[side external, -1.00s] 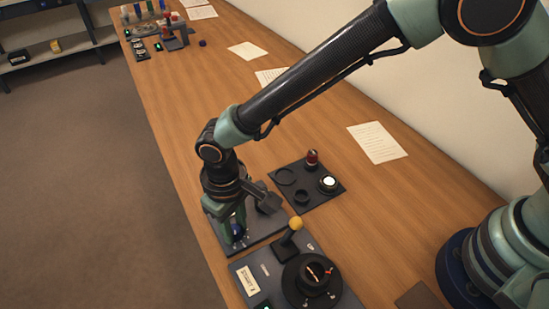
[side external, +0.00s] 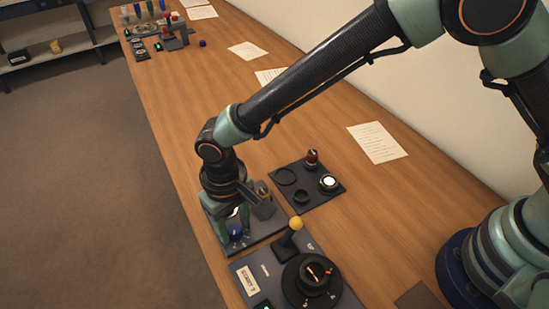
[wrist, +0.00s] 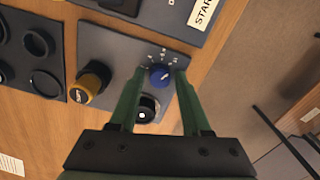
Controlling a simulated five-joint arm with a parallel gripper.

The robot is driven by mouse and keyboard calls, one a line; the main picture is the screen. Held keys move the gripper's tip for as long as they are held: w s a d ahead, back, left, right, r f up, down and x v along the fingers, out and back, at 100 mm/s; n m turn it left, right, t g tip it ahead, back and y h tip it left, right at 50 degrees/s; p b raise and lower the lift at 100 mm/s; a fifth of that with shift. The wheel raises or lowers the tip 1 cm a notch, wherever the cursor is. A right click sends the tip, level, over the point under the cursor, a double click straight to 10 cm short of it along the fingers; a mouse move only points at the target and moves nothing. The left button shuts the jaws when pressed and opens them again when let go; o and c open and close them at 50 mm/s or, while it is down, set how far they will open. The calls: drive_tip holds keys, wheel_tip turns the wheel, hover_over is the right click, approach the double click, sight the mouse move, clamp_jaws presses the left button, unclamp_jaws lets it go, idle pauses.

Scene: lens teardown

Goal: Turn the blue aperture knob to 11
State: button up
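The blue aperture knob (wrist: 160,75) sits on a grey panel (wrist: 101,47), with small pale scale marks around its far side. The marks are too small to read, and I cannot tell which one the knob's pale pointer meets. My gripper (wrist: 161,72) is open, with its green fingertips on either side of the knob and a small gap on each side in the wrist view. In the side view the knob (side external: 236,232) shows below my gripper (side external: 233,221), and the fingers look slightly above it.
A yellow-and-black knob (wrist: 89,82) and a black round part with a white centre (wrist: 147,109) are on the same panel. A yellow-topped lever (side external: 295,223) stands close by on the panel with a black dial (side external: 311,281). A dark tray (side external: 315,194) holds small parts.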

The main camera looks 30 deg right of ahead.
sight(235, 228)
drive_tip(key=shift+o, duration=0.2)
wheel_tip(235, 228, up, 12)
idle(0.6)
drive_tip(key=w+d+r+m+t+y, duration=0.1)
drive_tip(key=w+d+r, duration=0.1)
drive_tip(key=d+r, duration=0.45)
drive_tip(key=w+d+r+t, duration=0.1)
drive_tip(key=w+d+r, duration=0.15)
drive_tip(key=d, duration=0.75)
drive_tip(key=s+d+r+m+t, duration=0.1)
drive_tip(key=s+d, duration=0.3)
drive_tip(key=d, duration=0.5)
drive_tip(key=s+d+r+t+h, duration=0.1)
drive_tip(key=s+d+t, duration=0.1)
drive_tip(key=d, duration=0.7)
drive_tip(key=shift+s+d+r+m+t, duration=0.15)
drive_tip(key=shift+s+d+m+t, duration=0.2)
drive_tip(key=shift+s, duration=0.5)
